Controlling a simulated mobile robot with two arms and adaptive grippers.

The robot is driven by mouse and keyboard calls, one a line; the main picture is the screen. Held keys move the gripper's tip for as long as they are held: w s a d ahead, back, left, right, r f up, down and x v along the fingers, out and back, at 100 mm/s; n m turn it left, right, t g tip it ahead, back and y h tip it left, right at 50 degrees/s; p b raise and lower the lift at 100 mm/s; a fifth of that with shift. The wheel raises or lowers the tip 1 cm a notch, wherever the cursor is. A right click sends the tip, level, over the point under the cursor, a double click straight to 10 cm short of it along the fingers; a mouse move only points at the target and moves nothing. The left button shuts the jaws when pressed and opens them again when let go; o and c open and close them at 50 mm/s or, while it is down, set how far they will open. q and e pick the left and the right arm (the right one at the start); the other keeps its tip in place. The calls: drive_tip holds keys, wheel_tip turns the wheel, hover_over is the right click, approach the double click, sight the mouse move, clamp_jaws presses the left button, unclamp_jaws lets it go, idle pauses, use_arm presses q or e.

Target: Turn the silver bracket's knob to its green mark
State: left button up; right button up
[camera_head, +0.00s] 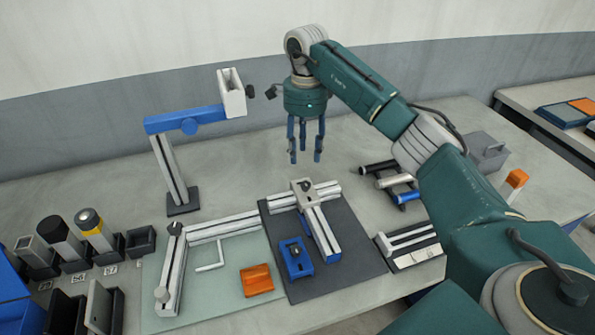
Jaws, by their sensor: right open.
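The silver bracket (312,194) sits where two silver rails meet in a T on the dark grey mat (352,252). A small dark knob (304,186) is on its top. A green mark is too small to make out. My right gripper (305,157) is open and empty, pointing down, above and behind the bracket and apart from it. My left gripper is not in view.
A blue bracket (295,258) lies on the mat. A stand with a blue arm (186,119) rises at left. An L-shaped rail frame (174,268) and orange block (257,280) lie on a pale green mat. Several cylinders (392,181) lie at right.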

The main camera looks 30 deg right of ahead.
sight(305, 183)
drive_tip(key=f, duration=0.2)
drive_tip(key=f+p, duration=0.1)
drive_tip(key=f, duration=0.1)
drive_tip(key=s+f+p, duration=0.1)
drive_tip(key=f, duration=0.1)
drive_tip(key=shift+f, duration=0.4)
wheel_tip(305, 183, down, 2)
drive_tip(key=shift+w+f+p, duration=0.15)
drive_tip(key=shift+p, duration=0.25)
drive_tip(key=shift+f, duration=0.4)
drive_tip(key=shift+c, duration=0.5)
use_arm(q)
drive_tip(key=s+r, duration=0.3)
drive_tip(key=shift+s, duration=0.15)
use_arm(e)
clamp_jaws()
